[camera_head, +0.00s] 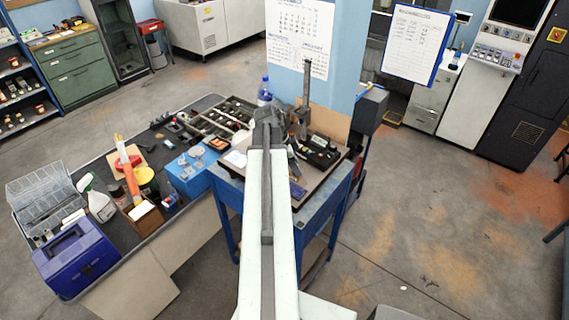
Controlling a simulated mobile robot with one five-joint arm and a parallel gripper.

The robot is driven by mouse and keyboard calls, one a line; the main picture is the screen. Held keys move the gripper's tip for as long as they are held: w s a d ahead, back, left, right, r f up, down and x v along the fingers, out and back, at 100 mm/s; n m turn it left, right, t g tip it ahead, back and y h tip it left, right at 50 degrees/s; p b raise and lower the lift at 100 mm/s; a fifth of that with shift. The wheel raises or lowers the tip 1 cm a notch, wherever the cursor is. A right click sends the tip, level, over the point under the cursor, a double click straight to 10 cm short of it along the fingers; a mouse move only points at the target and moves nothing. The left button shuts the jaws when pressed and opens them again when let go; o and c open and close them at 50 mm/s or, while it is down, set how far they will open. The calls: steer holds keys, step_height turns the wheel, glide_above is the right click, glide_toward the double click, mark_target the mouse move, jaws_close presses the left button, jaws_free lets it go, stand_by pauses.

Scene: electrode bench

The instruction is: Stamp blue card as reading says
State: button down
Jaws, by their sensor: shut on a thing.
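My arm reaches forward over the blue bench, and its end with my gripper (268,116) is above the back left part of the bench top. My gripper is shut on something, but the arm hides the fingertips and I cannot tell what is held. A small dark blue flat piece (297,190) lies near the front of the board, right of my arm; I cannot tell whether it is the blue card. A black instrument (318,152) stands on the right of the board, its reading too small to make out. An upright metal stand (305,105) rises behind it.
A white flat piece (236,158) lies left of my arm. The long dark table (112,163) at left holds a blue block (190,170), a parts tray (224,118), bottles and a blue case (80,260). A blue bottle (264,91) stands behind.

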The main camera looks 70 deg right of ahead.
mark_target(293, 174)
steer(key=shift+s+f, duration=0.15)
steer(key=shift+s, duration=0.1)
steer(key=shift+w+f+b, duration=0.15)
steer(key=shift+f+b, duration=0.2)
steer(key=shift+b, duration=0.2)
step_height(293, 174, down, 5)
steer(key=b, duration=0.5)
steer(key=shift+f+b, duration=0.5)
stand_by(1.2)
steer(key=shift+a, duration=0.1)
step_height(293, 174, up, 7)
steer(key=p, duration=0.7)
steer(key=shift+r, duration=0.1)
